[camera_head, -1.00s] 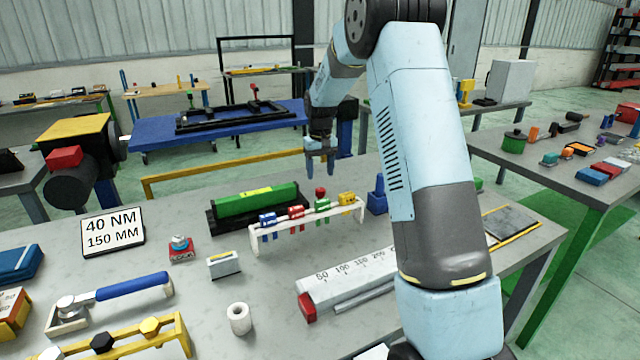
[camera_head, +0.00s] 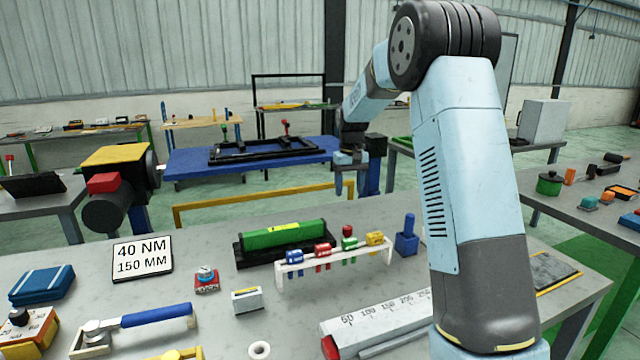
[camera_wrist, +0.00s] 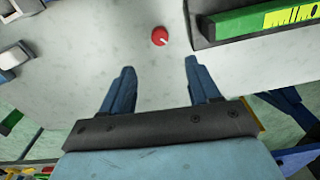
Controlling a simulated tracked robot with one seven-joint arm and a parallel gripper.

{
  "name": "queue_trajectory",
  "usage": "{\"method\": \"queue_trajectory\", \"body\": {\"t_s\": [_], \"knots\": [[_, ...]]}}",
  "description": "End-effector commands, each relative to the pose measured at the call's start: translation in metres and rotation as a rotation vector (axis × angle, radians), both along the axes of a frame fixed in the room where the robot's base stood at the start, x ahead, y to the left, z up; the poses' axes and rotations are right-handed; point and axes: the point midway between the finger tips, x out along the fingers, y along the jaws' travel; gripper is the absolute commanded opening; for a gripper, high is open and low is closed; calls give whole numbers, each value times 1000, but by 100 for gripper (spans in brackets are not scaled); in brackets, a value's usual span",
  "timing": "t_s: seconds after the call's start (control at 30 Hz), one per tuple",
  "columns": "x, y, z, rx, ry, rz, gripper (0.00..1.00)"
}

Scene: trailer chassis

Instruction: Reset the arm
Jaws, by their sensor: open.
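My gripper (camera_head: 351,183) hangs from my light-blue arm above the far side of the grey workbench (camera_head: 215,320), in the head view. In the wrist view its two blue fingers (camera_wrist: 160,85) stand wide apart with nothing between them. A red knob (camera_wrist: 160,36) lies beyond the fingertips on the bench surface. The green block in a black holder (camera_head: 283,236) is near the gripper, and it also shows at the upper right of the wrist view (camera_wrist: 262,22).
A white rack (camera_head: 335,264) with several coloured pieces stands mid-bench. A sign reading 40 NM 150 MM (camera_head: 142,258) and a blue-handled tool (camera_head: 140,320) lie left. A yellow rail (camera_head: 262,197) runs behind the bench. A blue table (camera_head: 190,163) with a black frame stands beyond.

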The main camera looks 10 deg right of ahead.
Motion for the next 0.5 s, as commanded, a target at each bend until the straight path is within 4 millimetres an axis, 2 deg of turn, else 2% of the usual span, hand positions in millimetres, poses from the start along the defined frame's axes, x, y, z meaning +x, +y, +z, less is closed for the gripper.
{"method": "queue_trajectory", "body": {"t_s": [0.17, 0.5], "knots": [[-33, 1, 36, -1, -43, -8, 61], [-119, 2, 97, -1, -140, -29, 61]]}}
